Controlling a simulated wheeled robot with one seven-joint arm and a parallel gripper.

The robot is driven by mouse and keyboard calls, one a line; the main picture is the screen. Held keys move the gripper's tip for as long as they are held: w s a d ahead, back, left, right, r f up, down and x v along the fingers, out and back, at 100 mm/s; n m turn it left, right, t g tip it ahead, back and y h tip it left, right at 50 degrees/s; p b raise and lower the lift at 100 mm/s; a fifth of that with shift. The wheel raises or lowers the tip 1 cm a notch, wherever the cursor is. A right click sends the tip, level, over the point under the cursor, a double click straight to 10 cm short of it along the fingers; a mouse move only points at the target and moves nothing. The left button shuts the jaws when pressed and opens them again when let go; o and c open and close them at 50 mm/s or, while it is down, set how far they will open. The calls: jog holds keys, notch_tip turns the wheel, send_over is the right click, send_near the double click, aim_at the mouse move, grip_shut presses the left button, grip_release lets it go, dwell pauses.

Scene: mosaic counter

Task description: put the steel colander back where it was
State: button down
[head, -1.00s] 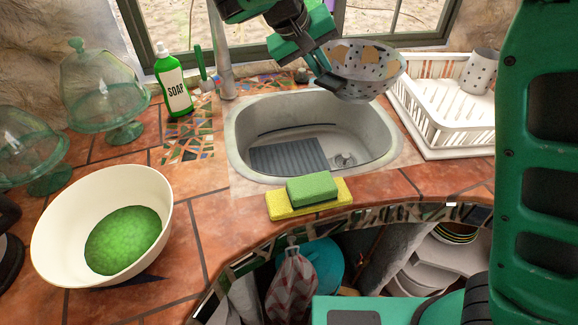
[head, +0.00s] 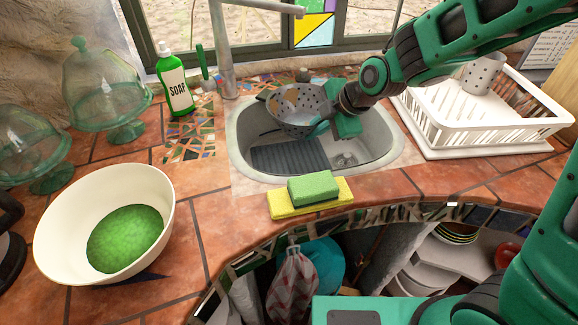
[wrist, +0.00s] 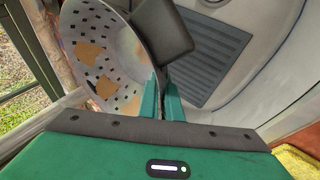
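The steel colander (head: 294,104), a grey perforated bowl with tan patches showing in it, is over the back part of the sink (head: 238,145), tilted. My gripper (head: 327,127) is at its right side and appears shut on its rim. In the wrist view the colander (wrist: 98,50) is at the upper left, against the green fingers (wrist: 162,100). Whether the colander touches the sink is hidden.
A white dish rack (head: 440,135) with a grey perforated cup (head: 482,73) stands right of the sink. A green sponge (head: 314,187) on a yellow one (head: 284,206) lies in front. The faucet (head: 226,65), soap bottle (head: 175,82) and cream bowl (head: 55,220) are left.

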jog(key=f+n+g, duration=0.1)
jog(key=f+n, duration=0.1)
jog(key=f, duration=0.1)
jog(key=s+f+n+g+y, duration=0.1)
jog(key=f+n+g, duration=0.1)
jog(key=f+n, duration=0.1)
jog(key=s+d+f+n+g, duration=0.1)
jog(key=f+n, duration=0.1)
jog(key=f, duration=0.2)
jog(key=shift+f+n+y, duration=0.3)
jog(key=shift+f+n, duration=0.1)
jog(key=c, duration=2)
grip_release()
jog(key=shift+d, duration=0.1)
jog(key=v, duration=1.2)
jog(key=shift+w, duration=0.1)
